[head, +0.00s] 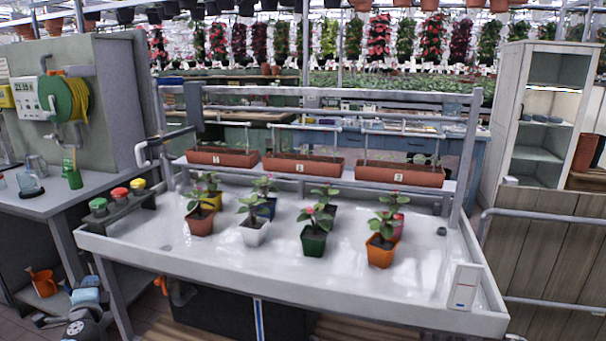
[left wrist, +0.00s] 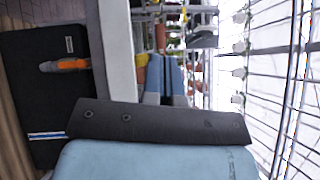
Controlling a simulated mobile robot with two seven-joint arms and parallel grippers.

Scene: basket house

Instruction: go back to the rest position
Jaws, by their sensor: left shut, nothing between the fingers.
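My left gripper (head: 89,283) is low at the left in the head view, beside the left end of the white planting table (head: 130,250) and below its top. In the left wrist view its two blue fingers (left wrist: 166,57) lie close together, shut, with nothing between them. My right gripper is in neither view.
Several potted seedlings, such as one in an orange pot (head: 380,252), stand on the table. An orange watering can (head: 42,283) is on the low shelf at left. An orange-handled tool (left wrist: 65,65) shows near a black panel (left wrist: 40,100). A white cabinet (head: 512,110) stands at right.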

